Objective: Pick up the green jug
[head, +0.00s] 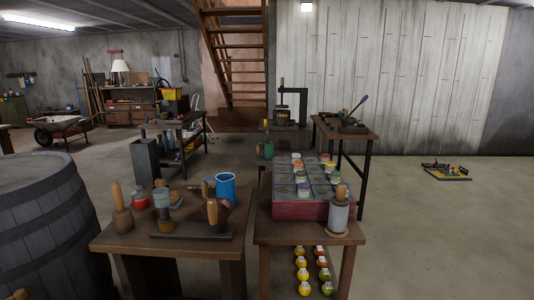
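A small green vessel (268,150) stands behind the near tables, just left of the red box's far corner. It looks like the green jug, but it is too small to make out a handle or spout. Its lower part is hard to see among the things around it. My gripper is not in view.
A near left table (110,243) holds a blue mug (226,187) and several wooden-handled tools. A red compartment box (300,210) with several jars stands on the near right table (262,236). A barrel (50,230) is at left. The floor at right is mostly clear.

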